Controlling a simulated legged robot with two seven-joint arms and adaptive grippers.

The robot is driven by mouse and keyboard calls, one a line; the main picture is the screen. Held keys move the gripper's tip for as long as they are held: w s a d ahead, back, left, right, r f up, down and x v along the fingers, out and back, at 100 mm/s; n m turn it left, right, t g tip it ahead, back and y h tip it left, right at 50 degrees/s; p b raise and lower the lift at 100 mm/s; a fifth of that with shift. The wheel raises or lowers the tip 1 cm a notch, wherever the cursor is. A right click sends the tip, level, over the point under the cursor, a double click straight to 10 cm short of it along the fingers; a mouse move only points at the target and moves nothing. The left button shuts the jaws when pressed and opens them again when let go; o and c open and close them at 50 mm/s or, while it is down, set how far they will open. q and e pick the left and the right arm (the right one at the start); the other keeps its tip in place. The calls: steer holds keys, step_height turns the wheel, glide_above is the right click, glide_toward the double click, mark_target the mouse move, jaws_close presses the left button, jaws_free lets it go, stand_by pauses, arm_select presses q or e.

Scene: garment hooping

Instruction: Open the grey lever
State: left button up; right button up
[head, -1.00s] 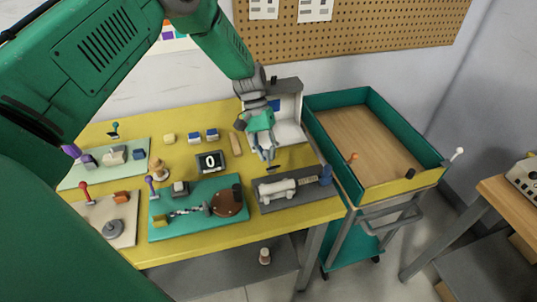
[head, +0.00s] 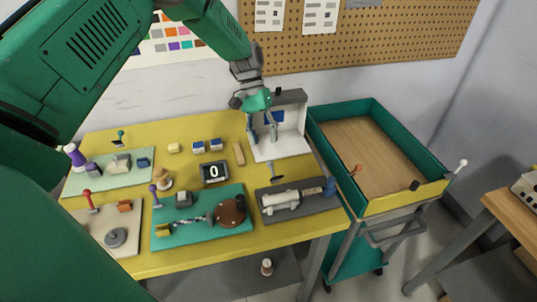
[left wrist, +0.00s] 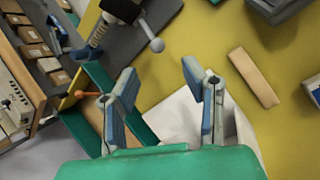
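The grey lever (head: 272,167) stands at the back left edge of the dark grey board (head: 325,206), near a white cylinder (head: 280,201). In the left wrist view its pale grey ball knob (left wrist: 157,45) shows on a thin stem beyond the fingertips. My left gripper (head: 262,138) is above and behind the lever, in front of the white stand. Its two fingers are spread with nothing between them, as the left wrist view also shows (left wrist: 160,78). They are apart from the lever. My right gripper is in neither view.
A white stand with a blue panel (head: 293,141) is close behind the left gripper. A blue knob (head: 330,187) is on the board's right end. A green-walled cart (head: 331,150) stands to the right with an orange lever (head: 357,169). A wooden bar (head: 239,153) lies left.

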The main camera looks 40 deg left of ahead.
arm_select(q)
steer(key=v, duration=0.4)
steer(key=shift+a, duration=0.1)
stand_by(0.4)
